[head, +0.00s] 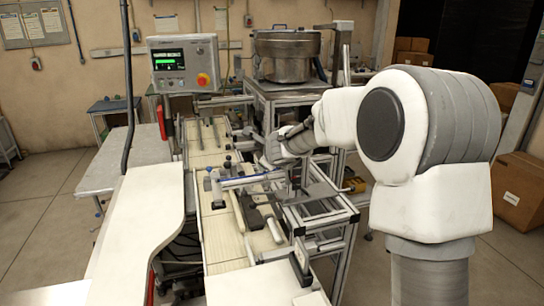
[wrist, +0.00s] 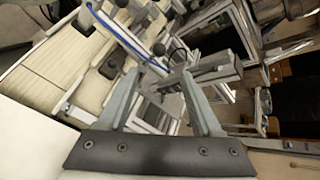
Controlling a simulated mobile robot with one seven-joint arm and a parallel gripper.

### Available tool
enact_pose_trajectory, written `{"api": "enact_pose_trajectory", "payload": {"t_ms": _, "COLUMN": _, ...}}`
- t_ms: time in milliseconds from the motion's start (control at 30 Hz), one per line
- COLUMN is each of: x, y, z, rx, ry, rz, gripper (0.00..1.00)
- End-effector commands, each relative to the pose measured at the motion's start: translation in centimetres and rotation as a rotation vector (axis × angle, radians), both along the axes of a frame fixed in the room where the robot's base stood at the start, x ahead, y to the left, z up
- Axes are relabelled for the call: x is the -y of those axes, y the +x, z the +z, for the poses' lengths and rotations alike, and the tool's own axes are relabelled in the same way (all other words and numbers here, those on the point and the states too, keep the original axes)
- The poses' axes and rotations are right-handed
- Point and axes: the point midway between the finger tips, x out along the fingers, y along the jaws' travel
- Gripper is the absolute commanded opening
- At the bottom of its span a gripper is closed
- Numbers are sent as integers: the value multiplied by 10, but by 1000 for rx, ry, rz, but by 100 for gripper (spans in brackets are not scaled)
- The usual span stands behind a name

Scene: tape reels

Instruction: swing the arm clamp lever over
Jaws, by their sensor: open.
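My gripper (head: 297,183) hangs below my white arm, over the frame at the right of the bench. In the wrist view my gripper (wrist: 160,76) has its two grey fingers spread, with nothing held between them. A pale machine arm with a blue hose (head: 247,180) lies to its left; the hose also shows in the wrist view (wrist: 118,38). Dark round knobs (wrist: 159,48) show just beyond the fingertips in the wrist view. I cannot tell for sure which of these parts is the arm clamp lever. Contact with any of them is not visible.
A control box (head: 184,64) with a green screen and red button stands behind the bench. A metal bowl (head: 287,55) stands at the back. A pale bench panel (head: 140,225) is at left. Cardboard boxes (head: 520,190) are on the right. Frame rails crowd the gripper.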

Motion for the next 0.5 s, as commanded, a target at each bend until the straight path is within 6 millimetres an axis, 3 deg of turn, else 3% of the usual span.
{"api": "enact_pose_trajectory", "payload": {"t_ms": 200, "x": 4, "y": -30, "z": 22, "rx": 1, "ry": -1, "rz": -1, "gripper": 66}}
{"api": "enact_pose_trajectory", "payload": {"t_ms": 500, "x": 5, "y": -46, "z": 31, "rx": 1, "ry": 1, "rz": -1, "gripper": 66}}
